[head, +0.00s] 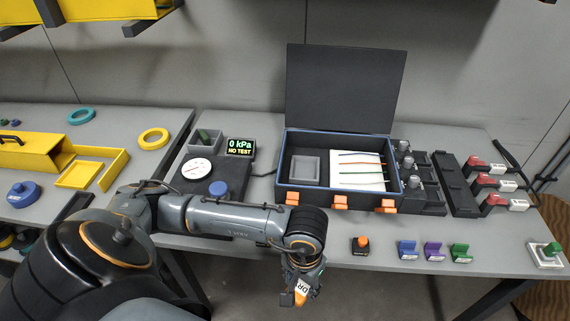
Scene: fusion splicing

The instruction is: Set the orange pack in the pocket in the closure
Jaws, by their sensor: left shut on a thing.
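My left gripper (293,298) hangs in front of the table's front edge, pointing down. It is shut on the orange pack (302,287), which has a white label with dark letters; the fingers hide part of the pack. The closure (283,186) is an open dark case with a blue rim, a raised black lid and orange latches along its front. The pocket (291,167), a grey square frame, sits in the left half of the closure and looks empty. My gripper is in front of and below the closure, apart from it. My right gripper is out of view.
A white panel (345,182) with coloured strands fills the closure's right half. An orange-and-black piece (361,246) and blue (408,250), purple (433,251) and green (460,252) blocks stand along the table's front edge. A gauge station (197,168) is left of the closure.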

